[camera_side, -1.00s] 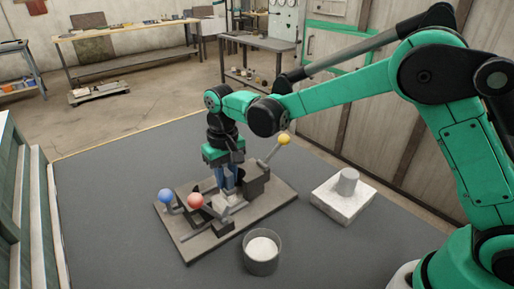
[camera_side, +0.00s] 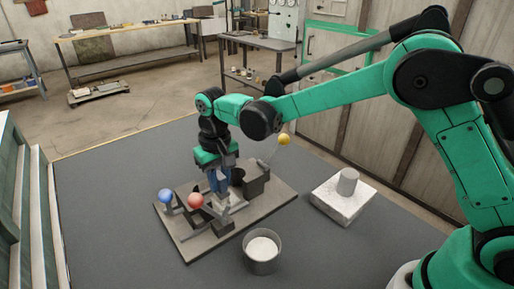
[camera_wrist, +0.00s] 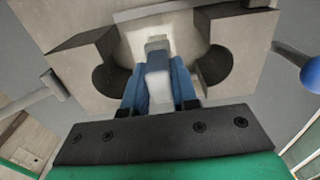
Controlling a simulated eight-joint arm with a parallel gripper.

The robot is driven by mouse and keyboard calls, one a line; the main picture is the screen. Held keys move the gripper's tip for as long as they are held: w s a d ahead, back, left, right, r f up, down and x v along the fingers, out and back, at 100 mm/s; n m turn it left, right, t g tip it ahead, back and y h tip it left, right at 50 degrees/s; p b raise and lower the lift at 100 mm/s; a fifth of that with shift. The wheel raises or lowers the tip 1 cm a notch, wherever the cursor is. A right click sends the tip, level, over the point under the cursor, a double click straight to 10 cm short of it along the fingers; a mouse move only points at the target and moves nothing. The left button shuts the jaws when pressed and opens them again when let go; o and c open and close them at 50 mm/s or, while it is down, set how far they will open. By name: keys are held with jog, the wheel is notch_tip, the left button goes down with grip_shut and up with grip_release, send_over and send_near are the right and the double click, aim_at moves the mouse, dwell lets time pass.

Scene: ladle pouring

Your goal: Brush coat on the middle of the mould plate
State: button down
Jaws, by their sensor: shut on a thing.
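My gripper (camera_side: 218,188) is above the mould plate, between the dark mould blocks. In the wrist view its blue fingers (camera_wrist: 160,88) are shut on a pale grey tool (camera_wrist: 158,70), whose blocky end points at the plate. I cannot make out bristles, nor whether the end touches the surface. The mould plate (camera_side: 272,207) is a flat grey slab on the table. In the wrist view its pale surface (camera_wrist: 190,32) shows between two dark blocks with rounded hollows (camera_wrist: 85,55), standing apart. No coat can be told on it.
Levers with a blue ball (camera_side: 166,196), a red ball (camera_side: 195,201) and a yellow ball (camera_side: 284,139) stick up around the mould. A round pot (camera_side: 262,253) with white contents stands in front. A pale block (camera_side: 343,198) with a grey cylinder (camera_side: 348,181) stands at right.

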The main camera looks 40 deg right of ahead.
jog(key=shift+d, duration=0.85)
jog(key=shift+a, duration=0.15)
jog(key=shift+a, duration=1.2)
jog(key=shift+d, duration=0.15)
jog(key=shift+d, duration=1.2)
jog(key=shift+a, duration=0.2)
